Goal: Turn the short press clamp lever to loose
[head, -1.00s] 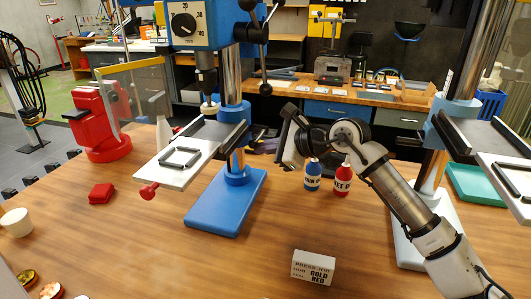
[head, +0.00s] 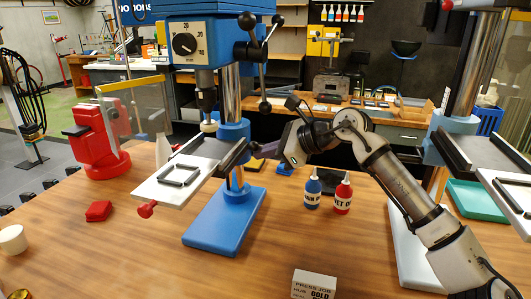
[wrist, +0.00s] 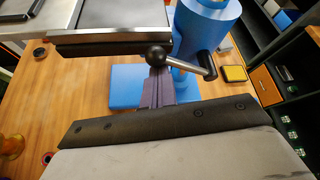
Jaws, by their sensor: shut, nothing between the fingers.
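The short press (head: 212,215) stands on a blue base, with a blue head, a steel column and a tilted work table (head: 170,185). Its clamp lever (wrist: 192,60) shows in the wrist view as a steel rod with a black ball knob, beside the blue collar (wrist: 205,25). My gripper (head: 262,150) reaches in from the right, close to the press column. In the wrist view its purple fingers (wrist: 157,85) are shut and empty. Their tips are right at the ball knob; I cannot tell whether they touch. In the head view the lever is hard to make out.
Blue and red bottles (head: 342,195) stand below my arm. The second press (head: 410,235), with a white base, is at the right. A red arbor-like tool (head: 98,140) and a red block (head: 98,211) are at the left. The front middle of the bench is mostly clear.

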